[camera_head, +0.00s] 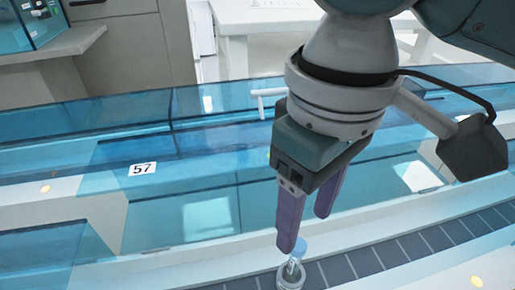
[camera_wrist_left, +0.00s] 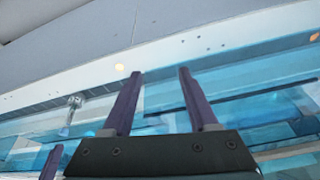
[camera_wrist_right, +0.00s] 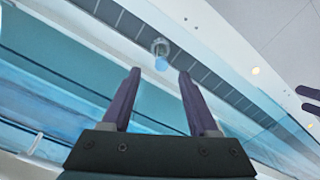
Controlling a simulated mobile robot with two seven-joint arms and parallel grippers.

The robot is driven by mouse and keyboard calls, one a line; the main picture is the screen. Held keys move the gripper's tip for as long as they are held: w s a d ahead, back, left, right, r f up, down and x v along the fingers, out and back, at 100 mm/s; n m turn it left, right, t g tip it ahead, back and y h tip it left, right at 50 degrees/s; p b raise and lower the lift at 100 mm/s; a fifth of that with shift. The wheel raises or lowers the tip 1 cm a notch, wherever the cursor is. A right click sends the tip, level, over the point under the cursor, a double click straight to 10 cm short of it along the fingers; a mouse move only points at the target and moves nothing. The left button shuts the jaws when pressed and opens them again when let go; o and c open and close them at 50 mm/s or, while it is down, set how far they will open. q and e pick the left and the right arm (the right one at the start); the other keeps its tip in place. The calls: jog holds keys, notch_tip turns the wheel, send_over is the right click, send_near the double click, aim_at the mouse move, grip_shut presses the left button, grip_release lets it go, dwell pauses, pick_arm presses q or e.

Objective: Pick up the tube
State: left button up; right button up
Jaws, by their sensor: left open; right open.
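The tube (camera_head: 298,251) has a pale blue cap and stands in a small round holder (camera_head: 289,278) on the track, at the bottom of the head view. My right gripper (camera_head: 306,229) is open, with purple fingers pointing down just above the tube. In the right wrist view the blue cap (camera_wrist_right: 161,64) shows between the fingertips of the right gripper (camera_wrist_right: 160,72), with nothing gripped. My left gripper (camera_wrist_left: 160,72) is open and empty. The tube (camera_wrist_left: 65,130) is well to its left in the left wrist view. The left gripper is outside the head view.
The dark segmented track (camera_head: 385,256) runs along a white rail. Blue transparent panels (camera_head: 60,120) line its far side, one with a label 57 (camera_head: 142,169). A white table (camera_head: 265,15) stands behind. The left gripper's fingers (camera_wrist_right: 308,98) show at the right wrist view's right edge.

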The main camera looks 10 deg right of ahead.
aim_at(296, 259)
pick_arm(q)
jog(key=shift+f+b, duration=0.65)
jog(key=shift+f, duration=0.2)
pick_arm(e)
notch_tip(296, 259, down, 4)
jog(key=shift+d+f, duration=0.1)
jog(key=shift+f, duration=0.15)
pick_arm(q)
jog(key=shift+f+b, duration=0.95)
pick_arm(e)
jog(key=f, duration=0.5)
jog(key=shift+a+f, duration=0.2)
jog(key=shift+f, duration=0.05)
jog(key=shift+r, duration=0.1)
grip_shut()
